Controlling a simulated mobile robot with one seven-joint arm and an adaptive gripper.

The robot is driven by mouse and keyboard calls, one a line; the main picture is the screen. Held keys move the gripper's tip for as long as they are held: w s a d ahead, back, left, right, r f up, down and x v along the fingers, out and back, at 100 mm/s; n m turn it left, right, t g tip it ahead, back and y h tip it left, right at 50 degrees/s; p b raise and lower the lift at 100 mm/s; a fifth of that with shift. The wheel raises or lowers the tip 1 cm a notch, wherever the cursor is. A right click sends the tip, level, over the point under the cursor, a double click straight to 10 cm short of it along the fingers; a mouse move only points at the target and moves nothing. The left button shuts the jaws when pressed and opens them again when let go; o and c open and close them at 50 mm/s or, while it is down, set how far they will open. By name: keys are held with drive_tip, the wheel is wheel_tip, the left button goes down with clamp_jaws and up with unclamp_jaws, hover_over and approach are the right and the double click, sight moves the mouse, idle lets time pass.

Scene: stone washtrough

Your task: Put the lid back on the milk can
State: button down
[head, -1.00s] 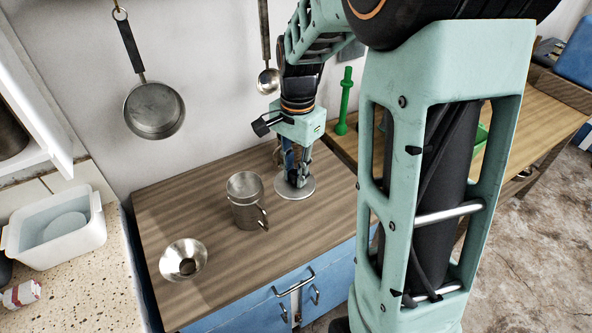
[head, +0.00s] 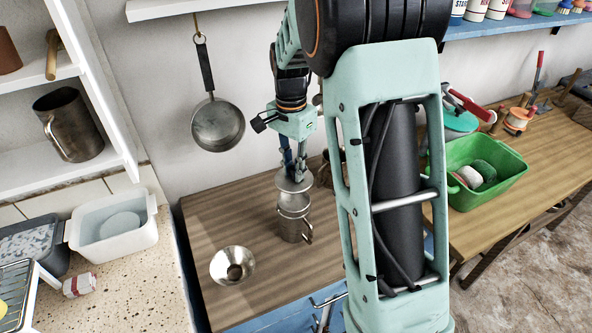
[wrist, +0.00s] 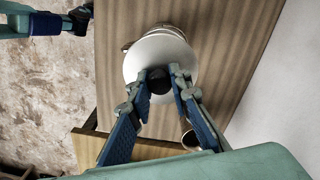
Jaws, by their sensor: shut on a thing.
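The milk can (head: 293,228) is a metal can with a side handle, upright on the wooden counter. My gripper (head: 293,172) points down above it and is shut on the lid (head: 294,183), a pale round metal disc. In the wrist view my gripper (wrist: 162,88) has its fingers closed around the dark knob at the middle of the lid (wrist: 150,50). The lid is roughly level over the can's mouth; I cannot tell whether a small gap is left between them. In the wrist view the lid hides most of the can (wrist: 135,38).
A metal funnel (head: 233,265) sits on the counter at the front left of the can. A brownish vessel (head: 325,172) stands behind on the right, partly hidden by my arm. A pan (head: 217,124) hangs on the wall.

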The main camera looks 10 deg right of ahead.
drive_tip(key=shift+f+b, duration=1.8)
drive_tip(key=shift+f, duration=0.55)
drive_tip(key=shift+f+b, duration=0.5)
drive_tip(key=shift+f, duration=0.35)
drive_tip(key=shift+f, duration=0.15)
idle(0.3)
drive_tip(key=c, duration=1.7)
unclamp_jaws()
drive_tip(key=shift+o, duration=0.2)
drive_tip(key=o, duration=0.4)
drive_tip(key=shift+o, duration=0.2)
drive_tip(key=shift+w, duration=0.1)
